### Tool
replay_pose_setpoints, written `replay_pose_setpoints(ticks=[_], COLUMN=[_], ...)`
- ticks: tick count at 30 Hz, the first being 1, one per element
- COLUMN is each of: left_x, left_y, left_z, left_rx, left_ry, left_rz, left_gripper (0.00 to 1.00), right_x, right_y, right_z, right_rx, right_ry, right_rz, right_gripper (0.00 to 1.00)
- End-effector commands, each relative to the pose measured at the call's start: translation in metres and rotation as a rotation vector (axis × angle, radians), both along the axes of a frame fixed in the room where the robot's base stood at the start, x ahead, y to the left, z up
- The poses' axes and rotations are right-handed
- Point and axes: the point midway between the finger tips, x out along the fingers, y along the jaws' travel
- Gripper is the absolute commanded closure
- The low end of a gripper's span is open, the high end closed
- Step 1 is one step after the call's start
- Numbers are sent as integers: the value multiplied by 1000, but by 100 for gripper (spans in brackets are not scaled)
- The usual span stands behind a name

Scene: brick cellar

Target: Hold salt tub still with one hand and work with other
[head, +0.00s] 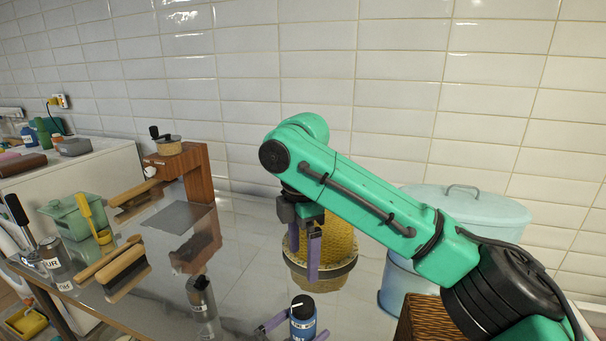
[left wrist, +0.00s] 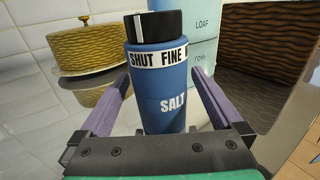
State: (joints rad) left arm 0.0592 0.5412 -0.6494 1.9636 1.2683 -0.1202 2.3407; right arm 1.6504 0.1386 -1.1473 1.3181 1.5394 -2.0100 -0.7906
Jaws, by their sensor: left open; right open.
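The salt tub (head: 303,318) is blue with a black lid and stands upright at the bottom of the head view. In the left wrist view the tub (left wrist: 160,85) reads SALT, with a white band reading SHUT FINE. Its black lid (left wrist: 158,26) carries a white stripe above SHUT. My left gripper (head: 291,327) is open, with one purple finger on each side of the tub; the left wrist view (left wrist: 161,78) shows slim gaps beside it. My right gripper (head: 304,250) is open and empty, pointing down behind the tub, in front of a yellow woven cover.
The yellow woven cover (head: 340,246) stands behind my right gripper. A pale blue lidded bin (head: 480,208) and a brown woven box (head: 417,318) are at the right.

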Motion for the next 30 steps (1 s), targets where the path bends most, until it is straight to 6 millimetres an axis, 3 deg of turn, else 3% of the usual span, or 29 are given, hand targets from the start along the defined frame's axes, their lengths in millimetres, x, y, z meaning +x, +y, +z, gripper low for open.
replay_pose_setpoints(ticks=[11,19,30], left_x=[-34,-73,-81], left_y=[36,81,88], left_z=[0,-2,0], left_rx=[14,6,-1], left_ry=[-6,3,1], left_rz=[-7,2,0], left_gripper=[0,0,0], right_x=[0,0,0], right_y=[0,0,0], right_z=[0,0,0], right_rx=[0,0,0], right_ry=[0,0,0], right_rz=[0,0,0], right_gripper=[11,11,11])
